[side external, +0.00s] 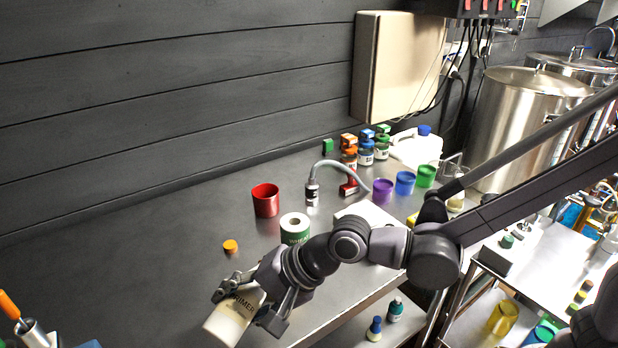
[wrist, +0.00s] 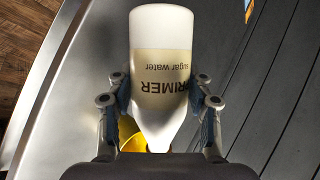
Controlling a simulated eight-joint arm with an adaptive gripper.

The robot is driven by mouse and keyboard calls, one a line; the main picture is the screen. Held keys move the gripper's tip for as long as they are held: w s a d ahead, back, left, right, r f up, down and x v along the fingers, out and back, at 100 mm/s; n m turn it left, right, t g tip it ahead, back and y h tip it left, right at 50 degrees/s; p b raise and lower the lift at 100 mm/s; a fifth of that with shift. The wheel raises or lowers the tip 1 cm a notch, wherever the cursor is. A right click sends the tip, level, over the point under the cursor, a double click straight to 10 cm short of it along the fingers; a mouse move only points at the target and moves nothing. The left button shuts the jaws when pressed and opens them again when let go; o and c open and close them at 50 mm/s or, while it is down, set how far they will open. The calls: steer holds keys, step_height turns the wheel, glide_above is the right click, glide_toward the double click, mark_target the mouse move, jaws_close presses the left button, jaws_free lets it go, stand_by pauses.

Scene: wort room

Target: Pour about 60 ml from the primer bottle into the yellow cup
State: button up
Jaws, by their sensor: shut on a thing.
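The primer bottle (side external: 233,316) is pale with a beige label reading "PRIMER". My gripper (side external: 254,303) is shut around its body and holds it strongly tilted, its base toward the lower left. In the wrist view the bottle (wrist: 160,78) stands between the two fingers of my gripper (wrist: 159,98), its narrowing neck toward my palm. The mouth is hidden, and I cannot tell whether liquid is flowing. A yellow cup (wrist: 129,132) shows partly behind the bottle's neck in the wrist view; most of it is hidden. In the side view my arm and gripper hide that spot.
An orange cap (side external: 230,246) lies on the steel bench. Purple (side external: 382,191), blue (side external: 405,183) and green (side external: 426,176) cups stand farther right. The bench's left part is mostly clear.

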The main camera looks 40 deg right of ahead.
steer(key=shift+s+a+f+n+h, duration=0.1)
steer(key=shift+a+f+n+h, duration=0.25)
steer(key=shift+f, duration=0.2)
stand_by(1.9)
steer(key=shift+f+h, duration=0.15)
steer(key=shift+h, duration=0.1)
steer(key=shift+d+f+n+t+h+b, duration=0.2)
steer(key=shift+f+n+t+h+b, duration=0.2)
steer(key=shift+f+t+h, duration=0.25)
steer(key=shift+w+d+r+n+t+h+b, duration=0.45)
steer(key=shift+d+r+n+t+h, duration=0.15)
steer(key=shift+h, duration=0.55)
steer(key=shift+w+d+r+n+t+h, duration=0.15)
steer(key=shift+d+n+t+h, duration=0.2)
steer(key=shift+h, duration=0.45)
steer(key=shift+a+n+t+h+b, duration=0.3)
steer(key=shift+n+t+h+b, duration=0.25)
steer(key=shift+t+h, duration=0.4)
steer(key=shift+d+f+n+t+h+b, duration=0.1)
steer(key=shift+n+t+h+b, duration=0.15)
steer(key=shift+n+t+h, duration=0.35)
steer(key=shift+d+f+n+t+h+b, duration=0.1)
steer(key=shift+n+t+h+b, duration=0.2)
steer(key=shift+h, duration=0.45)
